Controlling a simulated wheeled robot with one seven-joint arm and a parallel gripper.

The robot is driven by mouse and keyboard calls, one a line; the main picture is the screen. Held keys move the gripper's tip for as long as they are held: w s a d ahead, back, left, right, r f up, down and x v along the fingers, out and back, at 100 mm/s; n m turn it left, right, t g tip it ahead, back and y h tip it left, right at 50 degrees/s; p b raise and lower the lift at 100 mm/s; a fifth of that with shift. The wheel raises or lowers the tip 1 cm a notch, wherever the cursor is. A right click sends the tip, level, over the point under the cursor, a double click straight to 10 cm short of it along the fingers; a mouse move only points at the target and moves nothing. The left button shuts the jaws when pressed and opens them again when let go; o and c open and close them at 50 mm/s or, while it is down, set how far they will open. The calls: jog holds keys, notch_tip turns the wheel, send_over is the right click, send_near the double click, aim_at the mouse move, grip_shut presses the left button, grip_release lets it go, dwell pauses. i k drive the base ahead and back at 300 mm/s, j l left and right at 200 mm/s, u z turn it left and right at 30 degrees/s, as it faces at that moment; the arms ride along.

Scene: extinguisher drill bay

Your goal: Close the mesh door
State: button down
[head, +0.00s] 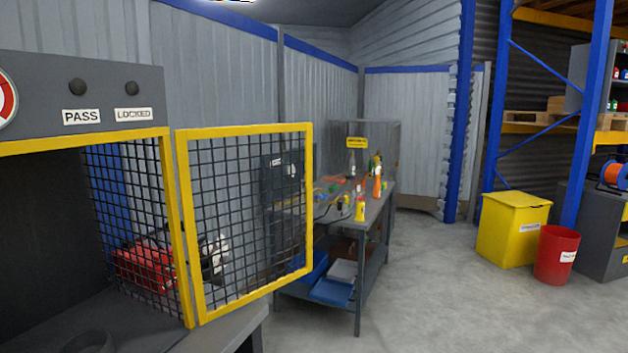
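The mesh door (308,200) has a yellow frame with dark wire mesh. It stands open in the head view, swung out to the right from the front edge of a grey cabinet (40,95). Its left side meets the yellow post (175,230) of the cabinet opening. The cabinet front is open and its inside is dark, with a mesh side wall (125,210). Labels reading PASS (81,117) and LOCKED (132,115) sit on the top panel below two dark round knobs or lamps. My gripper is not in view.
A workbench (385,215) with tools and small bottles stands behind the door to the right. A yellow bin (512,230) and a red bucket (556,255) stand at the right near a blue rack (590,110). The grey floor (440,300) at front right is clear.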

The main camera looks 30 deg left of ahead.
aim_at(181, 136)
jog(key=i+l+u, duration=0.1)
jog(key=i+u, duration=0.3)
jog(key=i+l+u, duration=0.25)
jog(key=i+u, duration=0.15)
jog(key=i+l+u, duration=0.35)
jog(key=i, duration=0.15)
jog(key=i+l+u, duration=0.4)
jog(key=k+l, duration=0.05)
jog(key=k, duration=0.05)
